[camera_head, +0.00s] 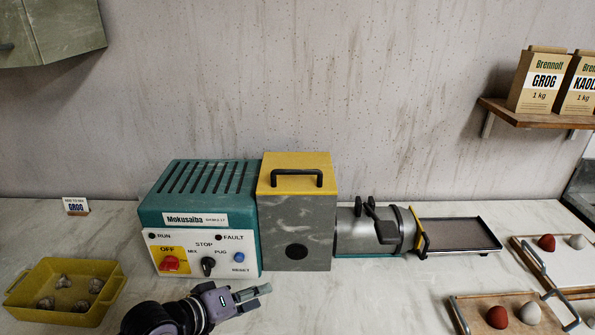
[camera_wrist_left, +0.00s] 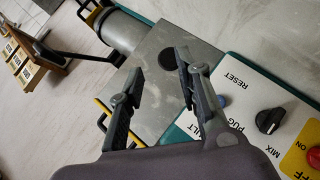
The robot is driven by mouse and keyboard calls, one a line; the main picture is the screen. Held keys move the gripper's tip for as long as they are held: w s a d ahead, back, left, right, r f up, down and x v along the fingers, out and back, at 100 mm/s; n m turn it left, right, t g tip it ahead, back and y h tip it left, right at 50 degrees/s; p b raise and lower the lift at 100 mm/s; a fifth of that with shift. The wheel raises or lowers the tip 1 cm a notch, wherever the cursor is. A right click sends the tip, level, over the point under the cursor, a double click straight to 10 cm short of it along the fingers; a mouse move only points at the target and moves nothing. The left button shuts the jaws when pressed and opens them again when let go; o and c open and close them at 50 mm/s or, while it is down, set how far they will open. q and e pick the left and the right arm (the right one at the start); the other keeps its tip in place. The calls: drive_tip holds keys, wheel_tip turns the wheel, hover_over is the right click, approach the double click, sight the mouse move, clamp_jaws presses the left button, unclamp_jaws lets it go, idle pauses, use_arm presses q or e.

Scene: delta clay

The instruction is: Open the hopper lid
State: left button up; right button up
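The hopper lid (camera_head: 290,162) is a yellow slab lying closed on top of the grey hopper box (camera_head: 297,222). A black bar handle (camera_head: 290,180) runs along its front. In the left wrist view a strip of the yellow lid (camera_wrist_left: 104,106) shows left of the fingers, and the hopper's grey front (camera_wrist_left: 158,50) lies behind them. My left gripper (camera_head: 262,296) is low in front of the machine, below the lid and touching nothing visible. In the left wrist view its fingers (camera_wrist_left: 160,68) are apart and empty. My right gripper is not in view.
The teal machine body with its control panel (camera_head: 205,250) stands left of the hopper. The barrel (camera_head: 370,230) and a dark tray (camera_head: 460,234) are on the right. A yellow bin (camera_head: 35,303) stands front left. Boards with balls (camera_head: 500,317) lie front right. Space above the lid is clear.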

use_arm(q)
drive_tip(key=w+r+n+t+h, duration=0.1)
drive_tip(key=w+r+n+h, duration=0.15)
drive_tip(key=w+r, duration=0.45)
drive_tip(key=n+t+h, duration=0.1)
drive_tip(key=n, duration=0.4)
approach(295, 173)
drive_tip(key=shift+t, duration=0.3)
drive_tip(key=p+x, duration=0.3)
drive_tip(key=x, duration=0.8)
drive_tip(key=shift+s+f, duration=0.1)
drive_tip(key=shift+f, duration=0.05)
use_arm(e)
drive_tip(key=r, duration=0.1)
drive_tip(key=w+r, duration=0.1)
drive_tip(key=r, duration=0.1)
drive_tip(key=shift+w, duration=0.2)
use_arm(q)
drive_tip(key=shift+c, duration=0.5)
clamp_jaws()
